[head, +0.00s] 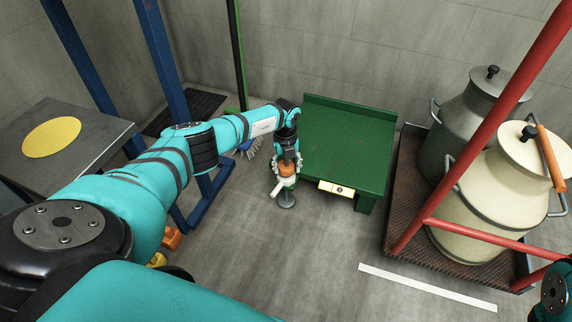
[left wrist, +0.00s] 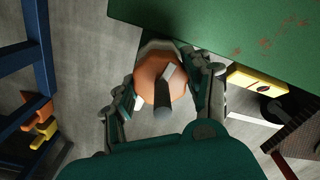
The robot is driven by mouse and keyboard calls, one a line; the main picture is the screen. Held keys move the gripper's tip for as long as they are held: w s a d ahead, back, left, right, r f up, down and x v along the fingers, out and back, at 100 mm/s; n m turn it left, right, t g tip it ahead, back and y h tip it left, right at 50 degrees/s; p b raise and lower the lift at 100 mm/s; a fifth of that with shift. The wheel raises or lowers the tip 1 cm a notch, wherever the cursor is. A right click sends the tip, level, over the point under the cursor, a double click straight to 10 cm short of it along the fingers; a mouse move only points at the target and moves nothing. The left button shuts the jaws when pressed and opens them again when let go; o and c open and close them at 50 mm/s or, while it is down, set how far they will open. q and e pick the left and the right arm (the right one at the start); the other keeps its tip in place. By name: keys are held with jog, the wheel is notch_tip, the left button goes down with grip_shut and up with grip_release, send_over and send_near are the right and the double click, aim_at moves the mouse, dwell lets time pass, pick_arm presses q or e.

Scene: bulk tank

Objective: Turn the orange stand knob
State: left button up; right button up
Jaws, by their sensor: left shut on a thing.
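The orange stand knob (head: 287,169) sits on top of a short grey stand with a pale side spout, just left of the green table's front corner. In the left wrist view the knob (left wrist: 152,76) is round and orange, with a white bar mark and a dark grey post over its middle. My left gripper (head: 286,166) comes down on the knob from above. Its fingers, also in the left wrist view (left wrist: 163,88), are shut on the knob from both sides. Part of the knob is hidden by the fingers. My right gripper is not in view.
The green table (head: 345,140) stands right beside the knob, with a yellow label plate (head: 337,188) on its front edge. Blue frame posts (head: 163,60) are at the left. Two milk cans (head: 495,190) stand on a rusty platform behind red rails at the right.

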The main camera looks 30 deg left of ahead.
aim_at(285, 165)
pick_arm(q)
jog(key=shift+a, duration=0.1)
jog(key=o, duration=1.2)
jog(key=shift+f, duration=0.1)
jog(key=shift+c, duration=0.2)
jog(key=shift+r, duration=0.25)
notch_tip(285, 165, up, 12)
jog(key=shift+s+f, duration=0.15)
